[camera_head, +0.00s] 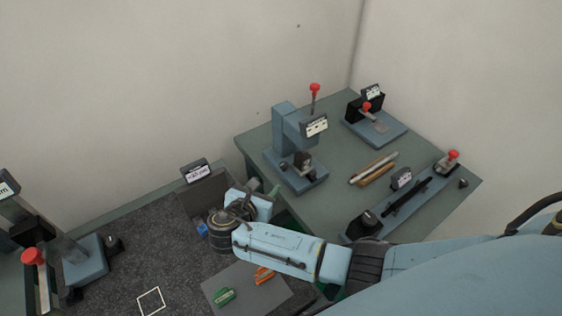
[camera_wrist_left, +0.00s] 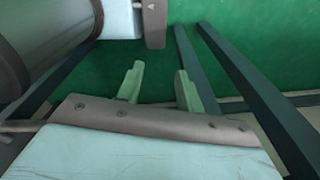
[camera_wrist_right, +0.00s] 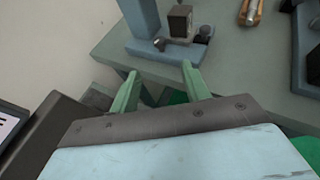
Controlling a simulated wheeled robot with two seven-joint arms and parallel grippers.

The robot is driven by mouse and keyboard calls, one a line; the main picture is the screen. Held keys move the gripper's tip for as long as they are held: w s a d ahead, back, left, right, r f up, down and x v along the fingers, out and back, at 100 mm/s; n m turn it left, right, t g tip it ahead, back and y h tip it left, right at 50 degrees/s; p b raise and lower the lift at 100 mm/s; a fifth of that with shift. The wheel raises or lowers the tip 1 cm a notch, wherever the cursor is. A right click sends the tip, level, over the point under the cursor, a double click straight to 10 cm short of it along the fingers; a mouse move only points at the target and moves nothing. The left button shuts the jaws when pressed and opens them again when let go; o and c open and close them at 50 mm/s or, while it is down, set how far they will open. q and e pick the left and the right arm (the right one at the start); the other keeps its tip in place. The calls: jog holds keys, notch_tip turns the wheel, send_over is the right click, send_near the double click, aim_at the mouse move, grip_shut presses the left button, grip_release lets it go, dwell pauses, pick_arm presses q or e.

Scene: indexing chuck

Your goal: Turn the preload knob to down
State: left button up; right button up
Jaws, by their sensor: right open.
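Which knob is the preload knob I cannot tell; the labels are too small to read. A blue press-like fixture (camera_head: 291,128) stands on the green table with a dark block and small dark knobs (camera_head: 283,165) at its base. In the right wrist view, a dark knob (camera_wrist_right: 160,44) sits on that base, beyond my fingertips. My right gripper (camera_head: 273,190) is at the table's left edge, apart from the fixture; its fingers (camera_wrist_right: 158,82) are open and empty. My left gripper (camera_wrist_left: 156,78) shows only in its wrist view, open and empty over a green surface.
A rail fixture (camera_head: 420,200) with a red knob and a black-and-blue fixture (camera_head: 376,130) stand to the right. Loose rods (camera_head: 373,170) lie between. At left, another blue fixture (camera_head: 82,265) stands on the dark mat (camera_head: 180,285). Orange and green pieces lie on a grey plate (camera_head: 245,290).

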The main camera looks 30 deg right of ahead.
aim_at(282, 165)
jog(key=b+x, duration=0.2)
jog(key=x, duration=1.1)
jog(key=c, duration=1)
jog(key=shift+o, duration=0.2)
jog(key=m+g+h+b, duration=0.1)
jog(key=m+g+b, duration=0.1)
jog(key=b, duration=0.1)
jog(key=w+m+g+h+b, duration=0.1)
jog(key=m+g+b, duration=0.1)
jog(key=b, duration=0.1)
jog(key=shift+a+f, duration=0.1)
jog(key=shift+a, duration=0.15)
jog(key=shift+m+g+h+b, duration=0.3)
jog(key=shift+h+b, duration=0.05)
jog(key=shift+h, duration=0.05)
jog(key=shift+r, duration=0.2)
jog(key=o, duration=1)
jog(key=shift+c, duration=0.2)
